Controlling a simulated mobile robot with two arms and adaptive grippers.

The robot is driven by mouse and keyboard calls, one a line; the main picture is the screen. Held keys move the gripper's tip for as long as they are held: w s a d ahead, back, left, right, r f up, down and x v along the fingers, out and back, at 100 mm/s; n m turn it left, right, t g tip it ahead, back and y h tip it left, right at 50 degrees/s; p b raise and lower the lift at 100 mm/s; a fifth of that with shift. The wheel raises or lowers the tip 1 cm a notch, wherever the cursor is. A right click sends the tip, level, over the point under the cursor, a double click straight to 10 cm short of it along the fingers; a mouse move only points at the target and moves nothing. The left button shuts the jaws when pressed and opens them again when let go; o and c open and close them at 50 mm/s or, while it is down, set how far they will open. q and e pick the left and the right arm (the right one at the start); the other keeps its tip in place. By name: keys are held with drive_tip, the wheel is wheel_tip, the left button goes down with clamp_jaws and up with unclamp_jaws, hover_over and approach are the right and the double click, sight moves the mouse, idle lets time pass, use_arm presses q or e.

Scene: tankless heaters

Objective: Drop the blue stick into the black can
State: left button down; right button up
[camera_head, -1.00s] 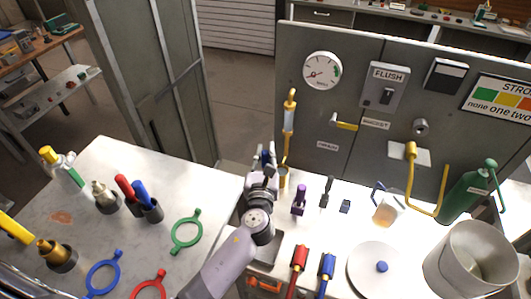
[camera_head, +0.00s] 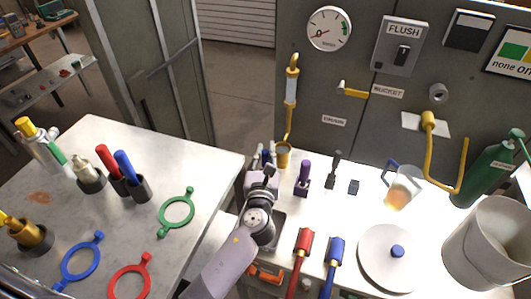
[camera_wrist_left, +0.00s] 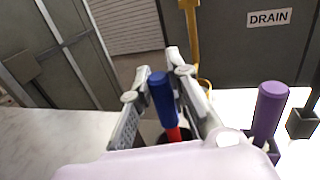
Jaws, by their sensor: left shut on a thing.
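My left gripper (camera_head: 266,153) is at the back left part of the white bench, near the yellow pipe. In the left wrist view my left gripper (camera_wrist_left: 168,85) is shut on a blue stick (camera_wrist_left: 163,98), which stands between its fingers. Something red shows just below the stick. A dark round shape, perhaps the black can (camera_wrist_left: 174,136), shows around the red part; I cannot tell whether the stick is inside or above it. My right gripper is not in view.
A purple handle (camera_head: 303,174) stands close to the right of my left gripper. A panel (camera_head: 330,90) with a gauge rises behind. A glass mug (camera_head: 402,187), a white lid (camera_head: 388,260) and a large pot (camera_head: 490,245) stand right. Coloured rings lie on the left table.

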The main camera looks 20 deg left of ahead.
use_arm(q)
drive_tip(key=shift+f, duration=0.45)
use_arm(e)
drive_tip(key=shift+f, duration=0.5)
use_arm(q)
drive_tip(key=c, duration=1.5)
unclamp_jaws()
drive_tip(key=shift+o, duration=0.2)
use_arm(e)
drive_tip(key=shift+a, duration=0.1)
use_arm(q)
drive_tip(key=shift+s, duration=0.1)
drive_tip(key=v, duration=1)
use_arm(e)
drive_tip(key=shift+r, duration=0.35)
